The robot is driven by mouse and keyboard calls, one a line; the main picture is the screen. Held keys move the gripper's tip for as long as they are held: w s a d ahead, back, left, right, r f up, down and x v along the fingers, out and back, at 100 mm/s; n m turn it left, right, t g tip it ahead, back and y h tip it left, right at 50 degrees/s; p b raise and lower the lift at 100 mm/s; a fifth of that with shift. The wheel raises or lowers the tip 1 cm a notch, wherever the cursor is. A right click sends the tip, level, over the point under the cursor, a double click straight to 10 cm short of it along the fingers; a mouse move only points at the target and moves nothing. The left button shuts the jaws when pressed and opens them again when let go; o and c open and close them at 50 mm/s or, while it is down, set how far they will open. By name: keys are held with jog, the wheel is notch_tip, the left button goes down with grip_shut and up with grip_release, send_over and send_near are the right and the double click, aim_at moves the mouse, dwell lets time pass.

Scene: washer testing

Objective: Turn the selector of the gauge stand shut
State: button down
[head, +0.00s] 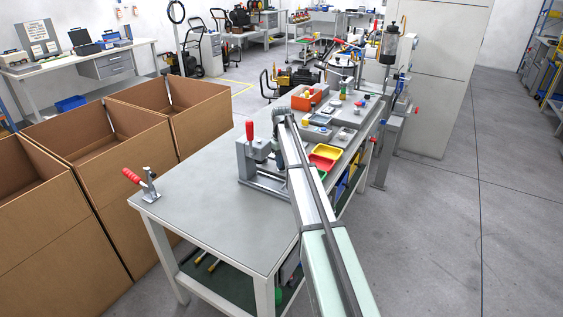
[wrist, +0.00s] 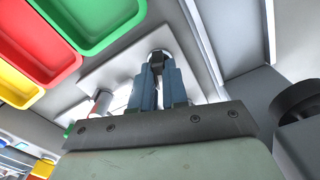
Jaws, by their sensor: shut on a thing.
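In the wrist view my gripper (wrist: 158,72) has its two blue-grey fingers closed on a small dark piece, which I take for the selector (wrist: 157,56). The piece sits in front of a pale grey plate (wrist: 105,72), which looks like part of the gauge stand. The fingers hide most of the selector, so its angle cannot be read. In the head view my arm reaches over the workbench (head: 205,205), and the gripper and selector cannot be made out there.
Red (wrist: 35,42), green (wrist: 95,18) and yellow (wrist: 14,86) trays lie close by at upper left in the wrist view. A black knob (wrist: 300,98) is at right. In the head view a grey fixture with a red handle (head: 250,131) stands left of my arm; a red-handled clamp (head: 132,176) is at the bench's left corner.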

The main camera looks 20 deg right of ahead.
jog(key=m, duration=0.4)
jog(key=shift+m, duration=1.8)
jog(key=c, duration=1.1)
grip_release()
jog(key=shift+c, duration=0.2)
jog(key=shift+r, duration=0.1)
notch_tip(320, 180, up, 14)
jog(key=shift+f, duration=0.2)
